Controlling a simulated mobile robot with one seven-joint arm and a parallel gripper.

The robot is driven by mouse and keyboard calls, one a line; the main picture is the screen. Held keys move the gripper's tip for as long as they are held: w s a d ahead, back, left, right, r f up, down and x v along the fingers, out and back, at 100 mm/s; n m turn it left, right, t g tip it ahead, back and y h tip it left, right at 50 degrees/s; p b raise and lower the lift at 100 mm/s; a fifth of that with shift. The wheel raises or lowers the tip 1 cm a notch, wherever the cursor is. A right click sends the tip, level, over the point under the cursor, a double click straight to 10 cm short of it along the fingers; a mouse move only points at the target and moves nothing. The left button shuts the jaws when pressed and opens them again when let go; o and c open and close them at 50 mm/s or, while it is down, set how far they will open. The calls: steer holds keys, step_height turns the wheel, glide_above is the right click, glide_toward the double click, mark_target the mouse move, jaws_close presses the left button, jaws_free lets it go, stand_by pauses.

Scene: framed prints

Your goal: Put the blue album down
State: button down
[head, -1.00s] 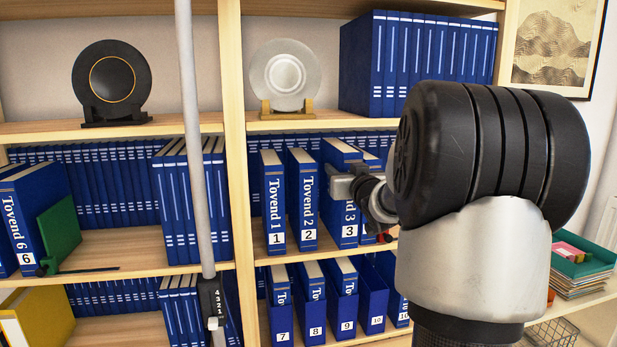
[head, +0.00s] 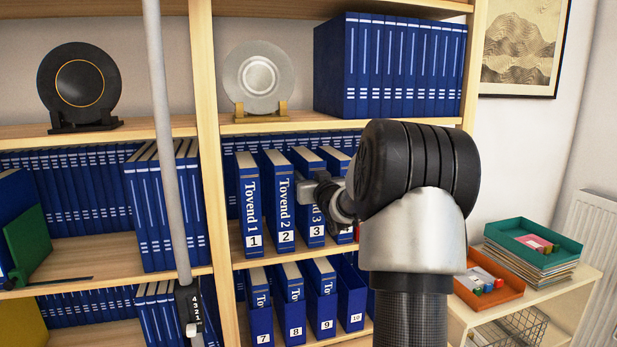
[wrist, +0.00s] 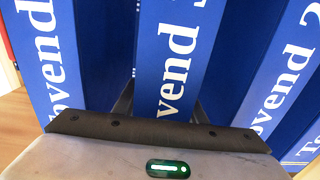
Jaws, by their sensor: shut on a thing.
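The blue album labelled Tovend 3 (head: 315,228) stands upright in the middle-shelf row, just right of the blue Tovend 2 album (head: 280,200). My gripper (head: 308,190) is shut on the spine of Tovend 3. In the wrist view this spine (wrist: 172,60) runs between the fingers (wrist: 163,105), with a blue neighbour on each side. The album's lower end is about level with its neighbours. I cannot tell whether it touches the shelf board. My wrist and forearm hide part of the row to the right.
The Tovend 1 album (head: 250,205) stands at the row's left. More numbered albums (head: 292,310) stand on the shelf below. A wooden upright (head: 207,150) divides the bookcase. A low side unit at right holds a teal tray (head: 530,250) and an orange tray (head: 488,287).

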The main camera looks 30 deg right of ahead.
steer(key=shift+r, duration=0.2)
steer(key=shift+f, duration=0.15)
steer(key=c, duration=1.1)
jaws_free()
steer(key=shift+f, duration=0.15)
steer(key=b+v, duration=0.1)
steer(key=v, duration=1.1)
